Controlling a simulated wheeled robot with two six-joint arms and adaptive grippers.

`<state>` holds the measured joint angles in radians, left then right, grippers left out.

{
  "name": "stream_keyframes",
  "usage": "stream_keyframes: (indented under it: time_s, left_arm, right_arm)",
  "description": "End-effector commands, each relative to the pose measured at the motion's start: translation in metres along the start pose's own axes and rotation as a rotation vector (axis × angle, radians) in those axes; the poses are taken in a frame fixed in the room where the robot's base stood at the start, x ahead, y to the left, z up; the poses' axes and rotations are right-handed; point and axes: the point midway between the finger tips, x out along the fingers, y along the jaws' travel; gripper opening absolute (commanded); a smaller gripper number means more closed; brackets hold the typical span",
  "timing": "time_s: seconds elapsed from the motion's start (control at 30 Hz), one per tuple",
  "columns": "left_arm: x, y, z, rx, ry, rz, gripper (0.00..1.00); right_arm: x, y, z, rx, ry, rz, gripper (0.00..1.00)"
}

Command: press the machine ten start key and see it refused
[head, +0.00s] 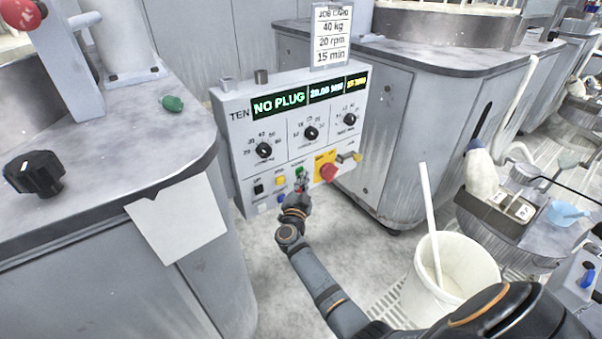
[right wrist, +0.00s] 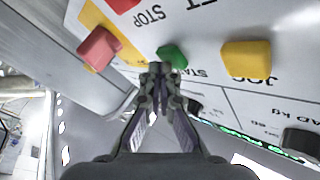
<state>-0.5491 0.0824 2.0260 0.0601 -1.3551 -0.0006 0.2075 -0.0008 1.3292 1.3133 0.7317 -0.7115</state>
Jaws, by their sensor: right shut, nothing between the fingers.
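The machine ten control panel (head: 240,150) is a white box marked TEN. Its display (head: 279,104) reads NO PLUG in green, with further green and yellow readouts beside it. The green key also shows in the head view (head: 299,172), just above my fingers. My right gripper (right wrist: 158,72) is shut and empty, its tips at or very near the green key; I cannot tell whether they touch. My left gripper is not in view.
A job card (head: 332,36) stands on top of the panel. A white bucket (head: 462,262) with a stick is on the floor at the right. A bench with a black knob (head: 36,174) and a green plug-like piece (head: 172,103) is at the left.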

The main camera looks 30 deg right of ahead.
Motion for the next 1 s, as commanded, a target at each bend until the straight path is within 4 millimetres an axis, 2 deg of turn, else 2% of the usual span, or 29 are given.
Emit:
stream_keyframes:
  time_s: [0.2, 0.57, 1.0]
  left_arm:
    - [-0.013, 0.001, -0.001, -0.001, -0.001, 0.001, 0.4]
    - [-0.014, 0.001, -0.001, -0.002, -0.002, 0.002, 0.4]
    - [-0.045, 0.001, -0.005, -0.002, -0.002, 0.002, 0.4]
  right_arm:
    - [-0.008, 0.004, -0.008, -0.001, -0.001, 0.0, 0.0]
    - [-0.011, 0.007, -0.008, -0.001, 0.0, 0.0, 0.0]
    - [-0.038, 0.026, -0.03, -0.003, -0.001, 0.0, 0.0]
